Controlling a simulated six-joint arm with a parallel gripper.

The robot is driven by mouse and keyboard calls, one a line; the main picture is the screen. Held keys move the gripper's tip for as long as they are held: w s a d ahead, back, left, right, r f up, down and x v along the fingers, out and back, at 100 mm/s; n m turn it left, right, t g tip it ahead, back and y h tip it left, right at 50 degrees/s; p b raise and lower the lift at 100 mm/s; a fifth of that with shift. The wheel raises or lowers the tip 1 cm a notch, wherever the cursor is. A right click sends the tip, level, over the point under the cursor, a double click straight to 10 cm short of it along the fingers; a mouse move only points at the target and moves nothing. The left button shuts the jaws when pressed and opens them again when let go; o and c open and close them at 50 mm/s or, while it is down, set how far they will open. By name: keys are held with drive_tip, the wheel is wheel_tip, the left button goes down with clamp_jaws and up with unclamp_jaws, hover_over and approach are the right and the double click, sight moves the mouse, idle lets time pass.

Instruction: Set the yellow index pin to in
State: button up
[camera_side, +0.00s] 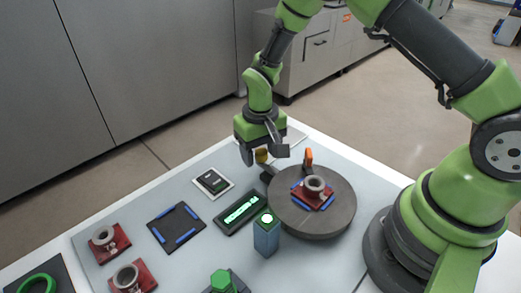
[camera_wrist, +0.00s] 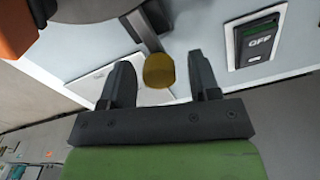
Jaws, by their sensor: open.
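The yellow index pin (camera_side: 262,156) shows as a small yellow knob at the far left edge of the round dark turntable (camera_side: 318,219). In the wrist view the yellow knob (camera_wrist: 159,71) stands between my two fingers, at the end of a grey bar that runs toward the turntable (camera_wrist: 80,10). My gripper (camera_side: 264,158) is open, with one finger on each side of the knob. In the wrist view my gripper (camera_wrist: 160,80) shows a gap between each finger and the knob. How far the pin is pushed in or out cannot be told.
An orange part (camera_side: 308,158) stands at the turntable's rim, and a red plate with a grey ring (camera_side: 315,186) sits on top. A switch reading OFF (camera_wrist: 260,42) lies right of my gripper in the wrist view. A blue post (camera_side: 266,236) stands in front of the turntable.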

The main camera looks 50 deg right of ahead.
sight(267, 165)
clamp_jaws()
drive_tip(key=shift+s, duration=1.05)
unclamp_jaws()
wheel_tip(267, 165, up, 10)
